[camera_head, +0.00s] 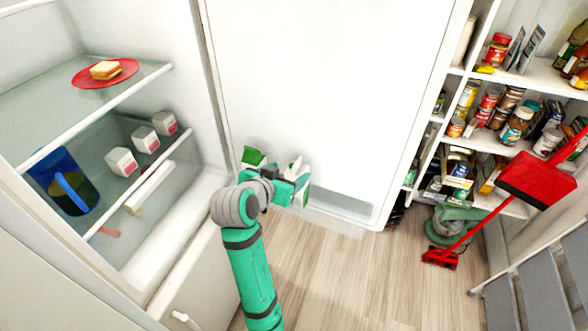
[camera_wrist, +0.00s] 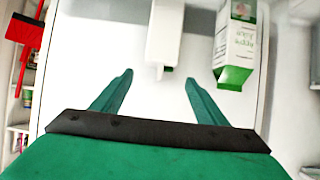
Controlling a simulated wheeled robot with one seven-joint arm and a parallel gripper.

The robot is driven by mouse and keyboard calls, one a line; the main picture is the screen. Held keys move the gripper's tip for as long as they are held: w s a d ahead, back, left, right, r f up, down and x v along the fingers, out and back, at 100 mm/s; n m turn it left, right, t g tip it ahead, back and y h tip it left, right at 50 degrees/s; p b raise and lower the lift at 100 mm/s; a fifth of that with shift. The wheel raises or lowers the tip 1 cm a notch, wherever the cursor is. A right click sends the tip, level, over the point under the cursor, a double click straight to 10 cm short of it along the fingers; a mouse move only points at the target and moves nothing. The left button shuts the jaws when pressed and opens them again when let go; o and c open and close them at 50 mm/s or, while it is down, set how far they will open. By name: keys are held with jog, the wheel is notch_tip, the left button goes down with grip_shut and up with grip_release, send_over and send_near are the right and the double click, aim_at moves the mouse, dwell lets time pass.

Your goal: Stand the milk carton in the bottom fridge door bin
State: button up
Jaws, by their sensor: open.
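A green-and-white carton (camera_head: 252,157) shows behind my wrist, low against the open white fridge door; its base is hidden. It also shows in the wrist view (camera_wrist: 236,45), right of the fingers, with print too small to read surely. A plain white container (camera_head: 296,166) shows just beyond my gripper (camera_head: 299,185); in the wrist view it (camera_wrist: 163,35) lies ahead between the fingertips. I cannot tell which of the two is the milk carton. My gripper is open, with nothing between its fingers (camera_wrist: 160,80). The bottom door bin (camera_head: 340,207) is partly hidden by my arm.
The fridge shelves at left hold a red plate (camera_head: 90,79) with a sandwich, a blue pitcher (camera_head: 62,182) and several small white cups. Packed pantry shelves (camera_head: 510,135), a red broom (camera_head: 445,257) and a grey step ladder (camera_head: 530,285) stand at right. The wood floor between is clear.

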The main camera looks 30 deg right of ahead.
jog(key=shift+v, duration=2.1)
jog(key=s+a+f+n+t+y, duration=0.2)
jog(key=s+a+f+n, duration=0.15)
jog(key=a+f, duration=0.35)
jog(key=s+a+f+n+t+y, duration=0.25)
jog(key=s+a+f, duration=0.2)
jog(key=f, duration=0.35)
jog(key=s+a+f+n+t+y, duration=0.1)
jog(key=s+a+f+n, duration=0.2)
jog(key=s+a+f, duration=0.4)
jog(key=s+a+r+n+t+y, duration=0.1)
jog(key=s+a+y, duration=0.1)
jog(key=s, duration=0.8)
jog(key=s+a+r+t+y, duration=0.1)
jog(key=s+a, duration=0.3)
jog(key=s, duration=0.7)
jog(key=shift+s+r+n+t+y, duration=0.3)
jog(key=shift+r+n+t+y, duration=0.1)
jog(key=shift+r+y, duration=0.2)
jog(key=shift+a, duration=0.1)
